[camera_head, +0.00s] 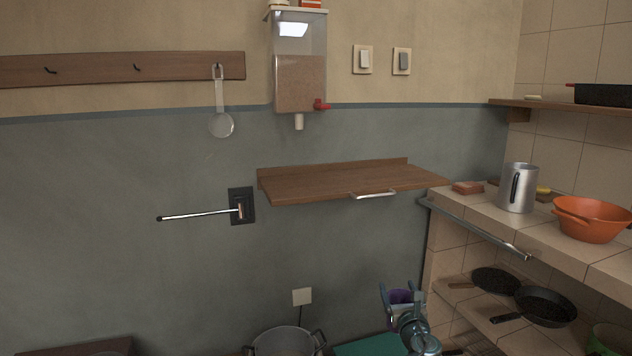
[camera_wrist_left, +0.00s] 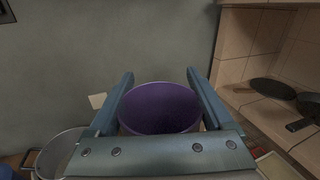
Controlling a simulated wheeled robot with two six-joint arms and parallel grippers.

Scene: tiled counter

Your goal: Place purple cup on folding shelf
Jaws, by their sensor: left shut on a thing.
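The purple cup (camera_head: 401,296) is held by my left gripper (camera_head: 403,290) low in the picture, in front of the tiled counter's left end. In the left wrist view the purple cup (camera_wrist_left: 160,108) sits between the two blue fingers of my left gripper (camera_wrist_left: 162,88), its open rim facing the camera. The folding shelf (camera_head: 340,182) is a brown wooden board on the wall, folded out flat, with a metal handle on its front edge. Its top is bare. The cup is below the shelf and a little right of its handle. My right gripper is not in view.
The tiled counter (camera_head: 480,212) stands right of the shelf, with a metal rail (camera_head: 478,228) along its edge. It bears a metal mug (camera_head: 518,188) and an orange colander (camera_head: 592,219). A dispenser (camera_head: 299,62) hangs above the shelf. A large pot (camera_head: 284,342) stands below.

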